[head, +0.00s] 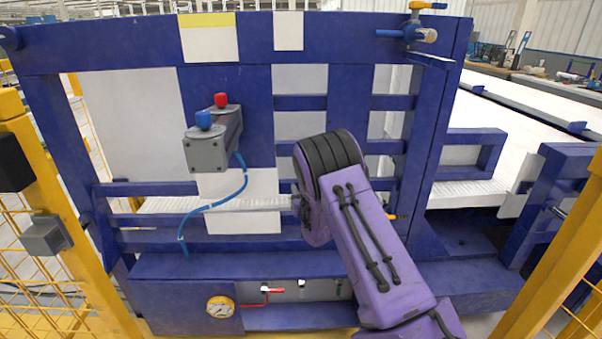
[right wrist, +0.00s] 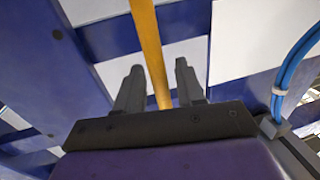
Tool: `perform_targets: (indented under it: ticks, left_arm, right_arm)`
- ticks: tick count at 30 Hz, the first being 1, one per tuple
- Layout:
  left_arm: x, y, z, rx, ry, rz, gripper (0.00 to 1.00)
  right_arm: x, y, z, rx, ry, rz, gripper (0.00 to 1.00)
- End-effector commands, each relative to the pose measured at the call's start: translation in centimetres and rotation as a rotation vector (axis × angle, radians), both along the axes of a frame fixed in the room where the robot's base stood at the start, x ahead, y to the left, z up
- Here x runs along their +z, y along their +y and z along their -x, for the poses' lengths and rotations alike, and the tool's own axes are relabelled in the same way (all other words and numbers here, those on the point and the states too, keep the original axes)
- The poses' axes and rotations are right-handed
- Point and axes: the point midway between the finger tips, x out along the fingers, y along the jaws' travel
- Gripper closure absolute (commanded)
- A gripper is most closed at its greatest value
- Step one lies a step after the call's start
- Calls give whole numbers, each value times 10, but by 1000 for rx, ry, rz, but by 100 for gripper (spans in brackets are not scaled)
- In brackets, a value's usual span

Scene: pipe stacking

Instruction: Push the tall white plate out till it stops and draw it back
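Several white plates show on the blue frame (head: 345,85) in the head view, and I cannot tell for sure which is the tall one. One plate (head: 300,78) stands behind the bars at the centre; another (head: 258,221) is lower, left of my right arm. My right arm comes in from the lower right, its wrist in front of the frame. Its gripper is mostly hidden in the head view. In the right wrist view my right gripper (right wrist: 160,82) has its two fingers apart. An orange-yellow bar (right wrist: 148,45) runs down into the gap between them, with no clear contact. My left gripper is out of view.
A grey box (head: 208,150) with red and blue buttons juts from the frame, a blue cable (head: 213,207) hanging below it. A gauge (head: 220,307) sits low down. Yellow fence posts (head: 62,215) flank both sides. A white conveyor (head: 520,125) lies at right.

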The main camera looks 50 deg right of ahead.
Motion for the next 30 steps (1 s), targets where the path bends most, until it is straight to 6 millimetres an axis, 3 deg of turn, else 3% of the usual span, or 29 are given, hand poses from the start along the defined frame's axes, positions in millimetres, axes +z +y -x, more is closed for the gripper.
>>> perform_targets:
  ticks: [7, 18, 30]
  left_arm:
    - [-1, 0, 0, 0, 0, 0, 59]
    - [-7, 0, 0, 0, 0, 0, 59]
    - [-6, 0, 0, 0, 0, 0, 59]
  right_arm:
    - [-1, 10, 11, 2, 3, -1, 62]
    - [-1, 59, 74, 1, 2, 0, 62]
    - [0, 65, 83, 0, 1, -1, 62]
